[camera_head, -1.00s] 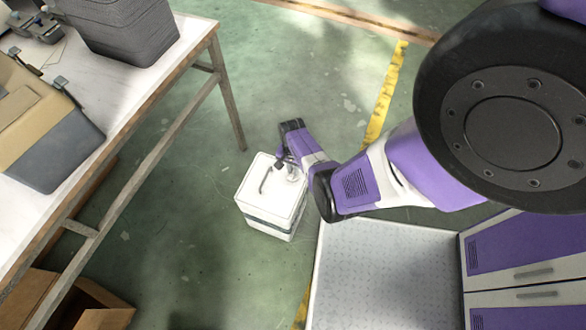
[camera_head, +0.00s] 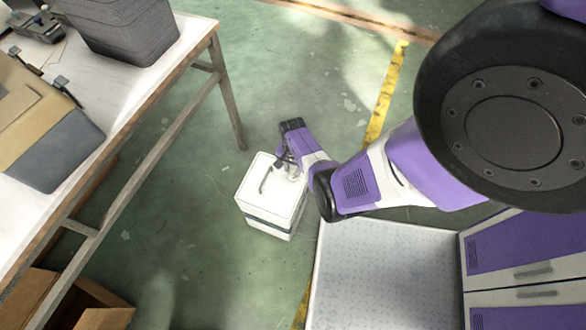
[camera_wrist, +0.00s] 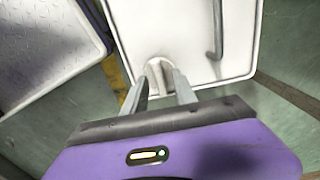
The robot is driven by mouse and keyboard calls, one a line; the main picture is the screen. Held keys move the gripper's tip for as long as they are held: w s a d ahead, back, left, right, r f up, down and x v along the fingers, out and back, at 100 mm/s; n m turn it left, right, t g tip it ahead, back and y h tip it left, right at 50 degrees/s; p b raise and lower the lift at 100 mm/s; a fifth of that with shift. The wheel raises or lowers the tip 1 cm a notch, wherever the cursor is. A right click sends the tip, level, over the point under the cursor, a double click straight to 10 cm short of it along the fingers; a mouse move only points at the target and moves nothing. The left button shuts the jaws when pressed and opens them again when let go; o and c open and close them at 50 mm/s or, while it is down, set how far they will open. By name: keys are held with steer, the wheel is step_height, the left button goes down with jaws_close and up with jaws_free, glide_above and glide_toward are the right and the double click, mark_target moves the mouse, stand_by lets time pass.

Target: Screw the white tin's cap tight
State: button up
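The white tin (camera_head: 262,207) is a boxy white can with a dark band low on its side. It stands upright on the floor, left of my arm. Its top with a bar handle (camera_wrist: 217,30) also shows in the wrist view. The cap (camera_wrist: 160,68) is a small round pale piece near the edge of the top. My gripper (camera_wrist: 162,74) is over that edge, with one finger on each side of the cap. The fingers appear closed against its sides. In the head view my gripper (camera_head: 285,162) partly hides the cap, and its thread is not visible.
A table (camera_head: 150,75) with a grey basket (camera_head: 125,30) and a tan-and-grey container (camera_head: 45,125) stands at left. Cardboard boxes (camera_head: 105,318) lie below it. A yellow floor line (camera_head: 385,95) runs behind my arm. Green floor around the tin is mostly clear.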

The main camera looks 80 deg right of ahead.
mark_target(293, 170)
step_height(293, 170, up, 8)
steer(key=p, duration=0.2)
steer(key=shift+f+p, duration=0.2)
steer(key=shift+p, duration=0.15)
stand_by(0.3)
